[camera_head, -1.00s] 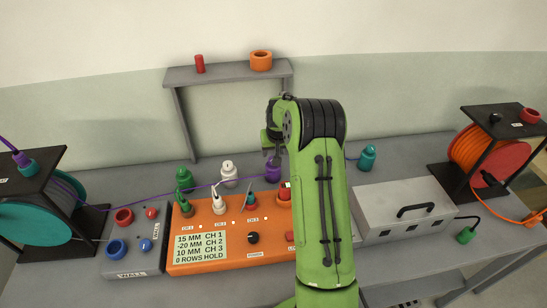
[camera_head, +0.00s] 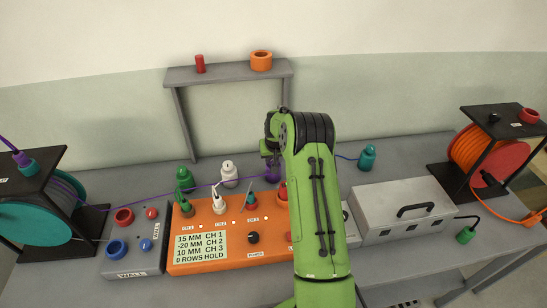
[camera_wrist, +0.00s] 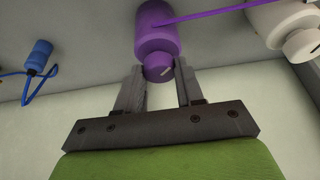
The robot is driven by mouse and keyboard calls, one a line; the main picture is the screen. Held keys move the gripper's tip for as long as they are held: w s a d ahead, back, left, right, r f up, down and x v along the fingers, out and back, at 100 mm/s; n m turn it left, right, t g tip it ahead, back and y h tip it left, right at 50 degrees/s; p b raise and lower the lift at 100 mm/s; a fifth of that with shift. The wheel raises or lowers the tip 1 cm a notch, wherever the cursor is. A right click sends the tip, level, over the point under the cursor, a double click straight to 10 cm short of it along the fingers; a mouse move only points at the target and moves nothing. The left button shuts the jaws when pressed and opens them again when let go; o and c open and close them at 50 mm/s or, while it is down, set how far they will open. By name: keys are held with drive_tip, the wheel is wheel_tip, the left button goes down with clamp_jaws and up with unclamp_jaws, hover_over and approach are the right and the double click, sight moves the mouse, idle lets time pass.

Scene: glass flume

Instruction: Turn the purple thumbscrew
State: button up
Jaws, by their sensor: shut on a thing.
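The purple thumbscrew (camera_wrist: 158,73) is a small round knob with a pale mark, on the end of a larger purple cylinder (camera_wrist: 157,32). In the wrist view my gripper (camera_wrist: 159,70) has one fingertip on each side of the knob and is shut on it. In the head view the purple cylinder (camera_head: 272,174) stands behind the orange box, with my gripper (camera_head: 270,153) over its top. My green arm hides part of it, and the knob cannot be made out there.
A purple cord runs from the cylinder. A white fitting (camera_head: 229,171) and a green one (camera_head: 184,178) stand to its left. The orange box (camera_head: 190,260) is in front. A teal fitting (camera_head: 367,157) and a grey case (camera_head: 405,205) are to the right. A grey frame (camera_head: 225,74) rises behind.

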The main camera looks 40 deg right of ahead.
drive_tip(key=shift+m+b, duration=0.3)
drive_tip(key=shift+m, duration=0.1)
drive_tip(key=m, duration=0.1)
drive_tip(key=m+h+b, duration=0.1)
drive_tip(key=shift+w+a+m+g, duration=0.15)
drive_tip(key=shift+m+g, duration=0.15)
drive_tip(key=shift+m, duration=0.1)
drive_tip(key=shift+m+g+h+b, duration=0.6)
drive_tip(key=shift+m+g, duration=0.2)
drive_tip(key=shift+m, duration=1.3)
drive_tip(key=o, duration=1.1)
drive_tip(key=shift+c, duration=0.2)
drive_tip(key=p+v, duration=0.1)
drive_tip(key=v, duration=1.4)
drive_tip(key=shift+r, duration=0.4)
drive_tip(key=shift+a, duration=0.1)
